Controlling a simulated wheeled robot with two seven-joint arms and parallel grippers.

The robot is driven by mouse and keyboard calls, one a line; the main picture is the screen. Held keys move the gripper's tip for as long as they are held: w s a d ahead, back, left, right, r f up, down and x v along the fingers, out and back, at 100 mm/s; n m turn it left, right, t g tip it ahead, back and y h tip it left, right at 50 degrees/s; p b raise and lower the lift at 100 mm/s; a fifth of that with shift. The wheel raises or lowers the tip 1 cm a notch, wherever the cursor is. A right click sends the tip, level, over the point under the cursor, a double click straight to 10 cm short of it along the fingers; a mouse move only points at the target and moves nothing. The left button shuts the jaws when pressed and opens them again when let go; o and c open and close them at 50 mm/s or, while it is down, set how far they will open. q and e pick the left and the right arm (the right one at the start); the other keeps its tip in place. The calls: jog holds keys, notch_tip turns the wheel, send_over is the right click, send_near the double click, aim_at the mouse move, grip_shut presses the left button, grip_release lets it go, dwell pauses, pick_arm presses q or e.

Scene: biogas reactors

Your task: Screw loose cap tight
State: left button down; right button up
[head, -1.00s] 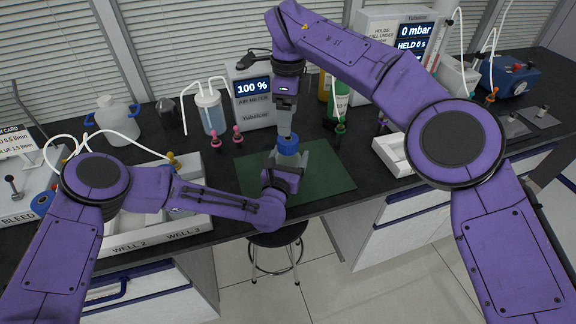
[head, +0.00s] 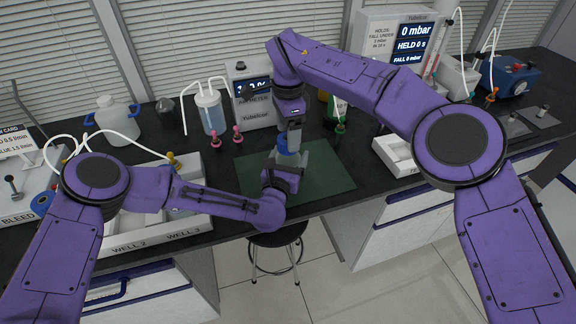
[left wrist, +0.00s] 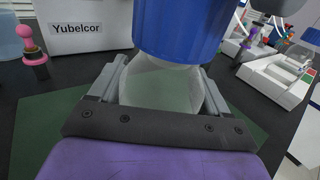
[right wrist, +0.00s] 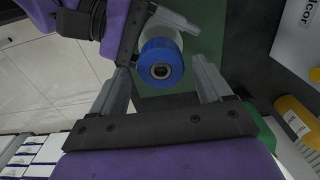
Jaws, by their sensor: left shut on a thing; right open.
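A clear glass bottle (left wrist: 165,88) with a blue cap (left wrist: 180,28) stands over the green mat (head: 325,178). My left gripper (left wrist: 163,85) is shut on the bottle's body, below the cap. In the right wrist view the blue cap (right wrist: 160,62) shows from above, with a round metal fitting in its middle. My right gripper (right wrist: 165,85) is open above the cap, its fingers apart and not touching it. In the head view the right gripper (head: 291,138) hides part of the blue cap (head: 287,157).
An air meter box (head: 253,105) and a bottle with tubes (head: 211,112) stand behind. Pink-topped fittings (head: 238,134) are left of the mat. A white tray (head: 397,157) lies to the right, and a tray with wells (head: 150,237) at the left front. The mat's right side is clear.

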jog(key=shift+f, duration=1.45)
jog(key=c, duration=1.1)
jog(key=shift+o, duration=0.2)
jog(key=m, duration=0.5)
jog(key=shift+m, duration=0.4)
jog(key=m, duration=1.5)
jog(key=shift+m, duration=0.3)
jog(key=m, duration=0.5)
jog(key=o, duration=1.3)
jog(key=shift+w, duration=0.1)
jog(key=shift+c, duration=0.2)
